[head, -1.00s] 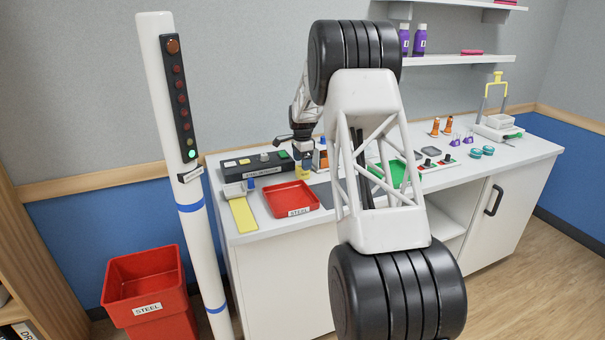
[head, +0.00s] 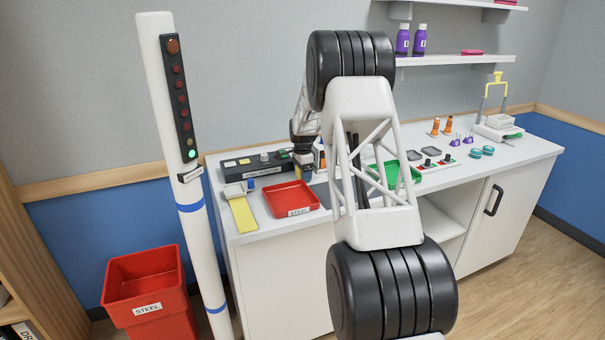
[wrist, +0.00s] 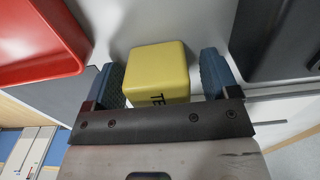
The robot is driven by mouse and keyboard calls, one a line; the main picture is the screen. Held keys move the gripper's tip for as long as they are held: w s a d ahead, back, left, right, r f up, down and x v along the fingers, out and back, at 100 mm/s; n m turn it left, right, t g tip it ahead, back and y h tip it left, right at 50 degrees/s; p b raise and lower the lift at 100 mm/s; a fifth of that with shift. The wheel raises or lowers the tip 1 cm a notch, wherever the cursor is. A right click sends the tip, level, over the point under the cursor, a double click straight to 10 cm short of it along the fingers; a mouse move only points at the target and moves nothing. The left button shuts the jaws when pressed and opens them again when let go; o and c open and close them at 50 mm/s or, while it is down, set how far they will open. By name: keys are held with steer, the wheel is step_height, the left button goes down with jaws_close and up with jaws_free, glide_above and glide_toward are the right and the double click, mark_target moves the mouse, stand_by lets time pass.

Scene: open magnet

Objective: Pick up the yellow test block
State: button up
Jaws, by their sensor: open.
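The yellow test block (wrist: 158,72) is in the middle of the wrist view, with dark lettering partly hidden by my gripper's front edge. My gripper (wrist: 161,78) is open, with one blue-grey finger on each side of the block. A narrow gap shows on the right side; I cannot tell whether the left finger touches. In the head view my gripper (head: 304,172) is low over the bench behind the red tray, and I cannot make out the block there.
The red tray (head: 272,204) is close by, and its edge shows in the wrist view (wrist: 75,58). A dark box with buttons (head: 238,169) stands behind it. A green tray (head: 415,175) is to the right. A white post (head: 180,130) stands left of the bench (head: 262,233).

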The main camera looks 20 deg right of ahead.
stand_by(0.4)
steer(key=c, duration=1)
steer(key=shift+r, duration=0.15)
steer(key=shift+c, duration=0.2)
steer(key=shift+r, duration=1.75)
steer(key=s+a, duration=0.1)
steer(key=s, duration=0.4)
steer(key=s+a+r, duration=0.1)
steer(key=s, duration=0.4)
steer(key=s+a, duration=0.2)
steer(key=s, duration=0.3)
steer(key=shift+s+r, duration=0.15)
steer(key=shift+s, duration=0.1)
steer(key=w+a, duration=0.2)
steer(key=a, duration=0.1)
steer(key=w+a+r, duration=0.1)
steer(key=w+a, duration=0.1)
steer(key=a, duration=0.2)
steer(key=w+a, duration=0.3)
steer(key=shift+w+a+r, duration=0.1)
steer(key=shift+a+r, duration=0.15)
steer(key=shift+r, duration=0.15)
steer(key=w+a+r, duration=0.1)
steer(key=w+a, duration=0.2)
steer(key=a, duration=0.3)
steer(key=w+a+r, duration=0.1)
steer(key=w+a, duration=0.2)
steer(key=a, duration=0.4)
steer(key=shift+a, duration=0.3)
